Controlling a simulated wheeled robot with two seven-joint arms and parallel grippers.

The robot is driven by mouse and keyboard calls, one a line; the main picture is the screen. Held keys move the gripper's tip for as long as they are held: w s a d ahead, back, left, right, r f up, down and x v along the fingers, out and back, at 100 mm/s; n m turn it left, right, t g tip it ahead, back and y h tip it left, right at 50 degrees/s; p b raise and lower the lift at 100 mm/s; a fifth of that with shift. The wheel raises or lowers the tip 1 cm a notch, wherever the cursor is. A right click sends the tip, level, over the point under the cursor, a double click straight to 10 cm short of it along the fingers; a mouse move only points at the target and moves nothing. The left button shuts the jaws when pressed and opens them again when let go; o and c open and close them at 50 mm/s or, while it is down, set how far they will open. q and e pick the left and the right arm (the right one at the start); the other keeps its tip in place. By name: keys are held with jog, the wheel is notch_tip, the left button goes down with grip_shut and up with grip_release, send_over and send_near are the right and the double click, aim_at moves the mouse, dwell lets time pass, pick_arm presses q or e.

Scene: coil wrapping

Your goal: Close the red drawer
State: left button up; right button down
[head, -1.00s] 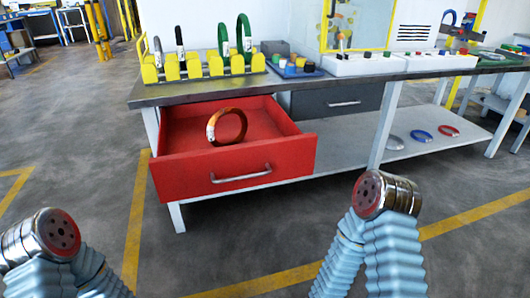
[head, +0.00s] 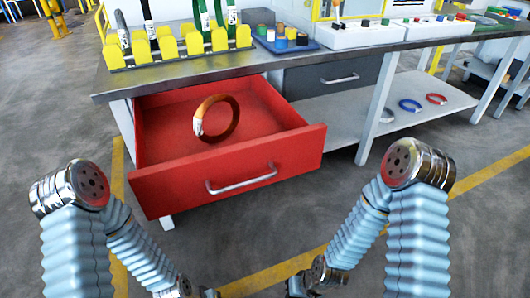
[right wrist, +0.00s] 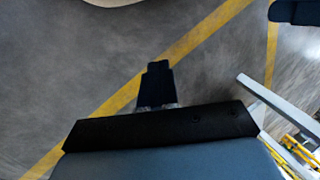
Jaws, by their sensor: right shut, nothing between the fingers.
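The red drawer (head: 235,155) is pulled well out from under the workbench in the head view. Its silver bar handle (head: 242,179) is on the front panel, facing me. An orange ring-shaped coil (head: 236,120) with a white patch stands inside the drawer. My right gripper (right wrist: 157,66) is shut and empty in the right wrist view, above the floor and apart from the drawer. In the head view both my forearms reach down to the bottom edge, in front of the drawer. Only a scrap of my left gripper (head: 208,293) shows there, so its fingers cannot be made out.
The workbench (head: 180,75) carries a yellow rack (head: 180,48) with coils and a blue tray (head: 286,43). A closed grey drawer (head: 335,78) is right of the red one. A lower shelf (head: 425,108) holds several rings. Floor before the drawer is clear.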

jog(key=w+r+n+t+y, duration=0.1)
jog(key=w+r+n, duration=0.5)
jog(key=r, duration=0.5)
jog(key=w+r+n+t, duration=0.1)
jog(key=w+r+n, duration=0.3)
jog(key=w+r, duration=0.6)
jog(key=s+r+n, duration=0.2)
jog(key=r+n, duration=0.2)
jog(key=r, duration=0.5)
jog(key=s+r+n+t, duration=0.15)
jog(key=r+n, duration=0.25)
jog(key=r, duration=0.5)
jog(key=s+r+n+g, duration=0.1)
jog(key=s+r+n, duration=0.2)
jog(key=r, duration=0.6)
send_near(252, 167)
jog(key=shift+t+y, duration=0.25)
jog(key=shift+y, duration=0.15)
jog(key=s+f, duration=0.3)
jog(key=f, duration=0.1)
jog(key=shift+a+f, duration=0.15)
jog(key=shift+a, duration=0.1)
jog(key=w, duration=0.1)
jog(key=w+a, duration=0.1)
jog(key=w, duration=0.1)
jog(key=shift+w+a+f+p, duration=0.1)
jog(key=shift+p, duration=0.2)
jog(key=shift+w+a, duration=0.1)
jog(key=shift+w, duration=0.35)
